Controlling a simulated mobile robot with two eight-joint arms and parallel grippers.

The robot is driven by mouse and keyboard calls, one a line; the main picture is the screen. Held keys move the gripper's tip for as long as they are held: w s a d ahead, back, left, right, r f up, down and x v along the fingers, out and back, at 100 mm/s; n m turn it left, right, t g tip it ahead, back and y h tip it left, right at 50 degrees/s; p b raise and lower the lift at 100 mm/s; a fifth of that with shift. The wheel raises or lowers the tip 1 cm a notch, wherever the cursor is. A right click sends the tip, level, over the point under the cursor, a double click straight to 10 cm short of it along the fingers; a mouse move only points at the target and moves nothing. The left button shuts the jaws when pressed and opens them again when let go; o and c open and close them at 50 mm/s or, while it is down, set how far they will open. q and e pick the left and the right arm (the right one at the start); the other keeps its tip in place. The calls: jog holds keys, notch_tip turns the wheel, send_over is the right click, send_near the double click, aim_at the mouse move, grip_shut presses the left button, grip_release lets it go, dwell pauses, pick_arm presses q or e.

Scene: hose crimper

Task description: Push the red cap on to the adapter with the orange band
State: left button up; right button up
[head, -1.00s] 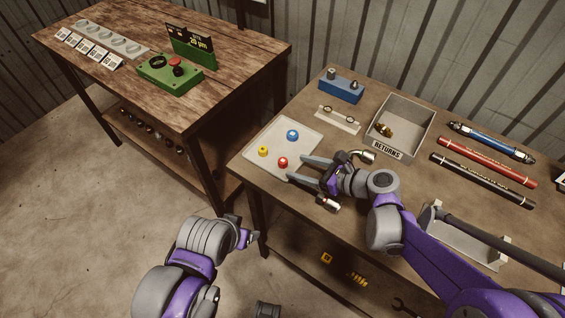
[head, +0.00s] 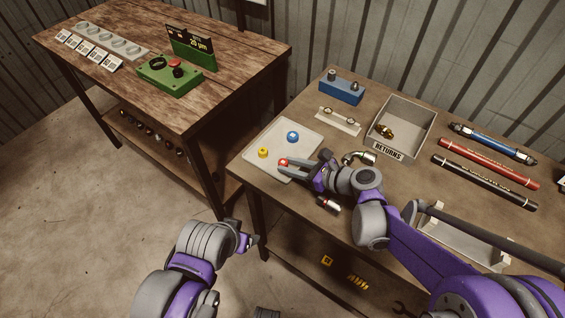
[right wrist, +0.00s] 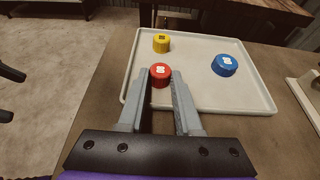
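The red cap (head: 283,162) is on the near part of the pale tray (head: 262,139); it also shows in the right wrist view (right wrist: 160,75). My right gripper (right wrist: 160,76) has its fingers on either side of the red cap, close against it, and appears shut on it, with the cap low at the tray. My left gripper (head: 247,240) is off the table at lower left; its fingers are too small to read. A short metal fitting with a reddish band (head: 329,204) lies near the table's front edge. I cannot make out an orange band on any adapter.
The yellow cap (right wrist: 161,43) and blue cap (right wrist: 225,65) sit on the same tray. An elbow fitting (head: 360,157) lies behind my right wrist.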

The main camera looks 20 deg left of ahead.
grip_shut()
jog(key=shift+r+p, duration=2)
jog(key=shift+r, duration=1.55)
